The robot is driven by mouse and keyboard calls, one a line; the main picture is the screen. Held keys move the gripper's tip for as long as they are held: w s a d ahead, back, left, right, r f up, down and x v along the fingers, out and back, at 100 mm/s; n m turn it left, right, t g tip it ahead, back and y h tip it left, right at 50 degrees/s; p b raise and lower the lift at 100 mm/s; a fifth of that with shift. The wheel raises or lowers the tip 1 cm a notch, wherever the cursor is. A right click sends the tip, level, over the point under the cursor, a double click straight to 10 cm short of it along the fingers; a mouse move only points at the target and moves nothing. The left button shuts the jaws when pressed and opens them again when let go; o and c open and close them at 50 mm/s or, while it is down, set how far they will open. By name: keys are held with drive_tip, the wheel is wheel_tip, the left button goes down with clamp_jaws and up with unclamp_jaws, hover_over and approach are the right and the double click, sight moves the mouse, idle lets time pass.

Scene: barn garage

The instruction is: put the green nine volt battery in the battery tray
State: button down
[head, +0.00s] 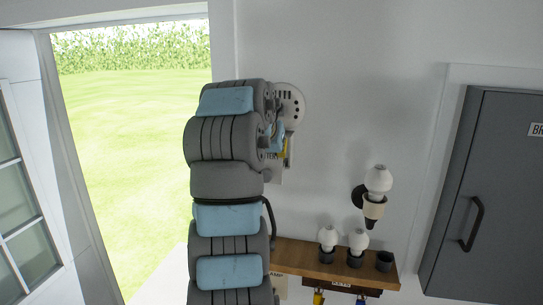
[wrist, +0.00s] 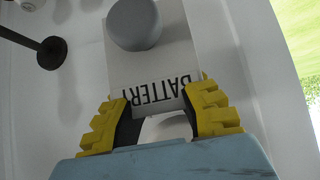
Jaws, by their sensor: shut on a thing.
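A pale panel lettered BATTERY (wrist: 152,92) fills the middle of the wrist view, its letters upside down. My gripper (wrist: 157,108) has its yellow fingers on either side of the panel's lettered end. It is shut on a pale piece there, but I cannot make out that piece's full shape. In the head view, my gripper (head: 284,148) is mostly behind my arm, below a round white wall device (head: 292,102). I see no green battery in either view, and I cannot tell any battery tray apart from the lettered panel.
A wooden shelf (head: 315,262) with white bulbs (head: 358,240) is at lower right. A bulb in a wall fixture (head: 376,205) is above it. A grey door or cabinet (head: 490,190) stands at right. An opening onto grass (head: 120,130) is at left.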

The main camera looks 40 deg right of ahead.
drive_tip(key=shift+f, duration=0.15)
drive_tip(key=c, duration=1.2)
unclamp_jaws()
